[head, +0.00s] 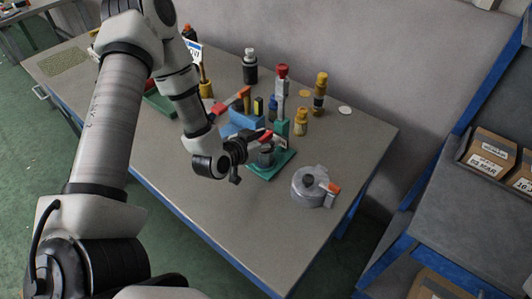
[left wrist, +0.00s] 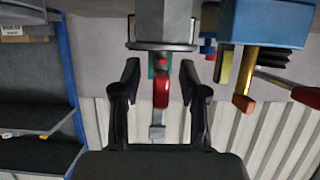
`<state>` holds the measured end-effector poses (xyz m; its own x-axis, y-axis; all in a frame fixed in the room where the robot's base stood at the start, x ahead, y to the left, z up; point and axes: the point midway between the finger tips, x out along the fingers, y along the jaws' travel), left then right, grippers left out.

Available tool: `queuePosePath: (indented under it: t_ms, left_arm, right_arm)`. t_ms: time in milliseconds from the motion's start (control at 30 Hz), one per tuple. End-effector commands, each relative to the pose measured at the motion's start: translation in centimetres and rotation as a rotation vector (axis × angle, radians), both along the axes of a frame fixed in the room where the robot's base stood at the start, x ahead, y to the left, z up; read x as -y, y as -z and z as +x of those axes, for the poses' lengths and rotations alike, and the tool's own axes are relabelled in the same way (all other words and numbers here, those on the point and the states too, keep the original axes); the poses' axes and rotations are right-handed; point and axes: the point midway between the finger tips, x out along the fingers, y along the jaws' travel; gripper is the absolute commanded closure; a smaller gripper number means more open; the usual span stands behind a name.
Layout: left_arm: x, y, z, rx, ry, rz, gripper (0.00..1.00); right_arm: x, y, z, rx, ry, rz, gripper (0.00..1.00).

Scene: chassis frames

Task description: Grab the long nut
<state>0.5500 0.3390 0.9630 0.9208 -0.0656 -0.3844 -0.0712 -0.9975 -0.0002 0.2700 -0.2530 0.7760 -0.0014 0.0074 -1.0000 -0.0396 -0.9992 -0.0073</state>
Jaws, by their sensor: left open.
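My left gripper (head: 249,148) is at the near side of the green stand (head: 281,165) in the head view. In the left wrist view its two fingers (left wrist: 162,72) are apart, with nothing held between them. A grey faceted body with a flat flange (left wrist: 164,22) is just ahead of the fingertips at the top of that view; it may be the long nut, but I cannot be sure. Behind it a red part (left wrist: 162,90) shows between the fingers. In the head view, a dark grey cylinder (head: 266,157) stands over the green base, partly hidden by my gripper. My right gripper is not in view.
A blue vise (head: 243,121) with a red-tipped handle stands close behind the gripper. A grey round device (head: 308,186) sits to the right. Several bottles and tools stand behind. The front right of the table (head: 255,225) is clear. A shelf with boxes (head: 490,158) is at the right.

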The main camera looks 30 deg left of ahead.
Motion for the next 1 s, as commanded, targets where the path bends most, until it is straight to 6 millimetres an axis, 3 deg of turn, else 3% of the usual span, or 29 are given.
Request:
queuePosePath:
  t_ms: [33,100,133,567,767,900,1000]
  left_arm:
    - [0.0,0.0,0.0,0.000,0.000,0.000,0.67]
    - [0.0,0.0,0.0,0.000,0.000,0.000,0.92]
    - [0.0,0.0,0.0,0.000,0.000,0.000,1.00]
    - [0.0,-0.2,0.0,0.001,0.000,0.000,1.00]
    - [0.0,-1.5,0.0,0.004,-0.001,-0.001,1.00]
    - [0.0,-3.6,0.1,0.007,0.000,-0.001,1.00]
    - [1.5,-3.3,-1.6,-0.001,0.005,-0.001,1.00]
  right_arm:
    - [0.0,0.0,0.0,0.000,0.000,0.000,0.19]
    - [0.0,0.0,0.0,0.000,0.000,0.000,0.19]
    - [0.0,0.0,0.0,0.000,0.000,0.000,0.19]
    - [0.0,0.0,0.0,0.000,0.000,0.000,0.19]
    - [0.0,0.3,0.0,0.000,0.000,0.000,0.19]
    - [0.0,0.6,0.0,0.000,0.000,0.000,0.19]
    - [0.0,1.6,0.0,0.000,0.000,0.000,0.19]
